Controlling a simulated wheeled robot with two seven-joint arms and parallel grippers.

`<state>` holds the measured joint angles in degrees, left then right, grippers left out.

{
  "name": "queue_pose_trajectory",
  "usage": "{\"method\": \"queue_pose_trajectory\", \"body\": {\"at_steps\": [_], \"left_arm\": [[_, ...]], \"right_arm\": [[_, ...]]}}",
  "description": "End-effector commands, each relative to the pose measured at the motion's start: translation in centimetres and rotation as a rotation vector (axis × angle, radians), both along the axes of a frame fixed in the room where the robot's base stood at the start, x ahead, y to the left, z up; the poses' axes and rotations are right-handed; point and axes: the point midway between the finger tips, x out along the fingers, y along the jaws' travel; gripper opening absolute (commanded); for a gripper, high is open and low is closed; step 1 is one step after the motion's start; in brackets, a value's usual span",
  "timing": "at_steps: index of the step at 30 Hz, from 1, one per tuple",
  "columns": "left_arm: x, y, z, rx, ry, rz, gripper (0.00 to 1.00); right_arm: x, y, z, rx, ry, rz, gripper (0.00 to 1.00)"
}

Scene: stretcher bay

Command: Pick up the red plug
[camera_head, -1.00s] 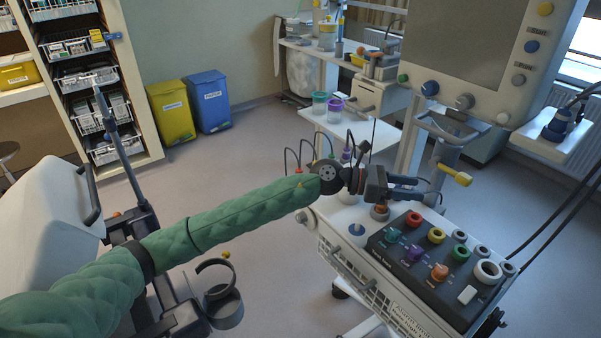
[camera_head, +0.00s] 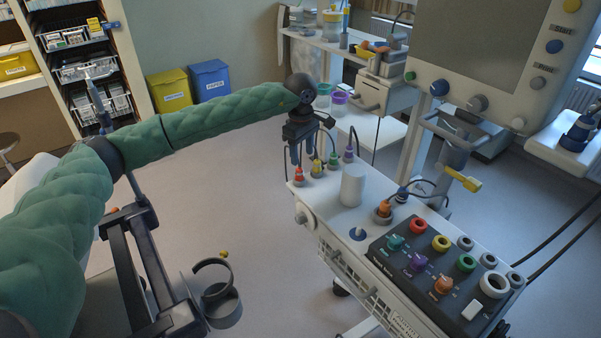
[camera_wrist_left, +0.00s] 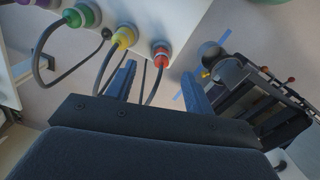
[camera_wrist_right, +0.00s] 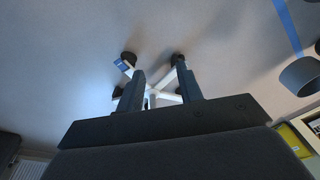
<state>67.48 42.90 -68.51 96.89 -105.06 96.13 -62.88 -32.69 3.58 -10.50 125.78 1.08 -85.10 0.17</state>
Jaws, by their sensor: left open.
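The red plug (camera_head: 299,174) stands in a holder at the far left corner of the white cart top. In the left wrist view the red plug (camera_wrist_left: 161,56) lies beyond and between the two blue fingers, with a dark cable running from it. My left gripper (camera_head: 302,157) is open and points down just above the red plug; no grip on it shows. The fingers also show in the left wrist view (camera_wrist_left: 160,82). My right gripper (camera_wrist_right: 160,85) shows only in its own wrist view, with its fingers apart and only floor and a wheeled base beyond.
A yellow plug (camera_head: 317,167), a green plug (camera_head: 333,160) and a purple plug (camera_head: 348,155) stand close beside the red one, with looping cables. A white cylinder (camera_head: 352,186) and a black panel (camera_head: 436,272) with coloured sockets are on the cart (camera_head: 330,207).

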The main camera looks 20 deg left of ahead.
Motion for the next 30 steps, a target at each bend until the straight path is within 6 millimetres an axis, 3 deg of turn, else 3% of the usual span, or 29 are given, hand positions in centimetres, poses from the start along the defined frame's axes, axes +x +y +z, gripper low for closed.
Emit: {"method": "queue_pose_trajectory", "body": {"at_steps": [6,9,17,30], "left_arm": [[0.0,0.7,-1.0,0.028,0.009,-0.003,0.53],[-0.1,0.7,-1.9,0.026,0.010,-0.002,0.53],[0.0,0.7,-3.1,0.025,0.008,-0.002,0.53],[0.0,0.9,-6.1,0.023,0.009,-0.002,0.53]], "right_arm": [[0.3,0.3,-0.1,0.006,-0.016,-0.004,0.36],[-0.1,0.2,-2.7,0.001,0.004,-0.003,0.36],[-0.1,0.0,-4.8,-0.005,0.004,-0.002,0.36],[-1.2,-0.7,-12.4,-0.017,0.011,-0.002,0.36]]}}
